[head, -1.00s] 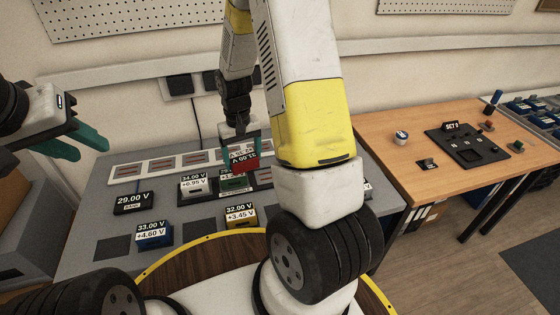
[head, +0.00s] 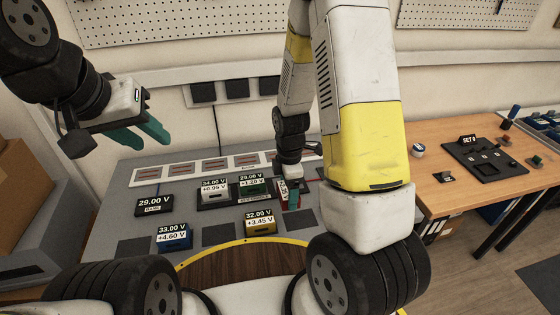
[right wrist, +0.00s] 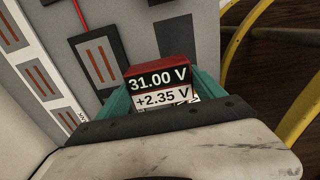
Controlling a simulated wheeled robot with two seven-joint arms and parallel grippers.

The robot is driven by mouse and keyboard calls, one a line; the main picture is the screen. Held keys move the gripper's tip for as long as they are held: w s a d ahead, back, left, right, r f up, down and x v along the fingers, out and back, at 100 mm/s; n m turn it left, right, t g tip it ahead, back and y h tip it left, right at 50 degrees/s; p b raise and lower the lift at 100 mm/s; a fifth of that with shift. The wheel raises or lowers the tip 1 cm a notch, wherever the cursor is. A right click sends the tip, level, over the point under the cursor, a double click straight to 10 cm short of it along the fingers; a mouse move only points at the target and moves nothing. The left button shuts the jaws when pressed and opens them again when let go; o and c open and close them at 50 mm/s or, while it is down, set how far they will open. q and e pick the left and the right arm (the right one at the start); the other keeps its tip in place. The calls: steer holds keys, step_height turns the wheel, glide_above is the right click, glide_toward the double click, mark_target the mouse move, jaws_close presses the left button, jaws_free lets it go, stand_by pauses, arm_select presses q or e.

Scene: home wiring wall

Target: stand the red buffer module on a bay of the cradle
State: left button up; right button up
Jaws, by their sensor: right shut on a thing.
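The red buffer module (head: 283,194) is in my right gripper (head: 291,188), to the right of the cradle in the head view. In the right wrist view the module (right wrist: 160,78) reads 31.00 V and +2.35 V, with teal fingers of the gripper (right wrist: 162,88) on both sides. The dark cradle (head: 222,204) holds a white module (head: 214,189) and a green module (head: 251,186) side by side. The module's underside is hidden, so I cannot tell whether it touches anything. My left gripper (head: 150,138) is open and empty, above the bench's left side.
A blue module (head: 173,238) and a yellow module (head: 259,223) stand in front of the cradle. A 29.00 V display (head: 154,206) is at left. A dark plate with orange bars (right wrist: 98,62) lies beside the held module. My right arm hides the bench's right part.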

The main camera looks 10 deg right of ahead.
steer(key=w, duration=0.4)
steer(key=w+d, duration=0.1)
steer(key=w, duration=0.2)
steer(key=w+d+f, duration=0.1)
steer(key=w, duration=0.3)
steer(key=shift+w+d, duration=0.25)
steer(key=shift+w, duration=0.1)
steer(key=shift+f, duration=1.8)
steer(key=shift+f, duration=0.15)
steer(key=o, duration=1.5)
steer(key=shift+o, duration=0.2)
